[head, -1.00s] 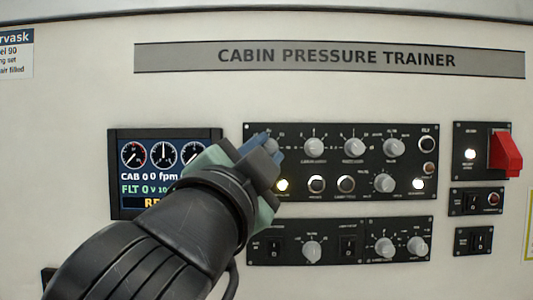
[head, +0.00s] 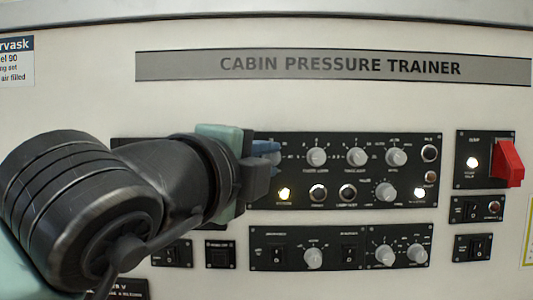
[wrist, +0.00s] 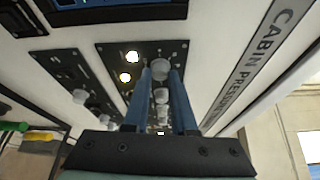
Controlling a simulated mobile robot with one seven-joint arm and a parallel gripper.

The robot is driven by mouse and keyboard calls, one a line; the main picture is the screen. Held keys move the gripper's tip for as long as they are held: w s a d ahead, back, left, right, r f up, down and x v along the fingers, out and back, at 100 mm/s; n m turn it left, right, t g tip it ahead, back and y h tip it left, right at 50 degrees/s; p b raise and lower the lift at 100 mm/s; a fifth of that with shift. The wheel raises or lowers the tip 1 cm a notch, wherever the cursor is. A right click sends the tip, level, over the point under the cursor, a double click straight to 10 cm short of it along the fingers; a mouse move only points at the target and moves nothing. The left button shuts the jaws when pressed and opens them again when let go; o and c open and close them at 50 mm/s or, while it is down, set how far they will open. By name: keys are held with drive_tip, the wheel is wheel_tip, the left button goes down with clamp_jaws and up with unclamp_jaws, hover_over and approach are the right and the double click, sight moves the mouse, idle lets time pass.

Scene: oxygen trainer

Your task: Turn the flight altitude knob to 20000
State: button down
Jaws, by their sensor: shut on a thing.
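The upper black control panel (head: 330,205) carries several grey knobs. My gripper (head: 268,154) is at its top-left knob, which the fingers mostly cover in the head view. In the wrist view the two blue fingers of my gripper (wrist: 160,72) stand on either side of this grey knob (wrist: 161,68) and are shut on it. Its pointer and scale are too small or hidden to read. The trainer's display is hidden behind my arm in the head view; only part of a screen (wrist: 75,3) shows at the wrist view's top edge.
More knobs (head: 316,157) stand close to the right of my gripper. A lower panel (head: 340,262) with knobs and switches lies below. A red guarded switch (head: 507,162) is at the far right.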

drive_tip(key=shift+m, duration=0.3)
idle(0.4)
drive_tip(key=c, duration=0.7)
unclamp_jaws()
drive_tip(key=shift+c, duration=0.2)
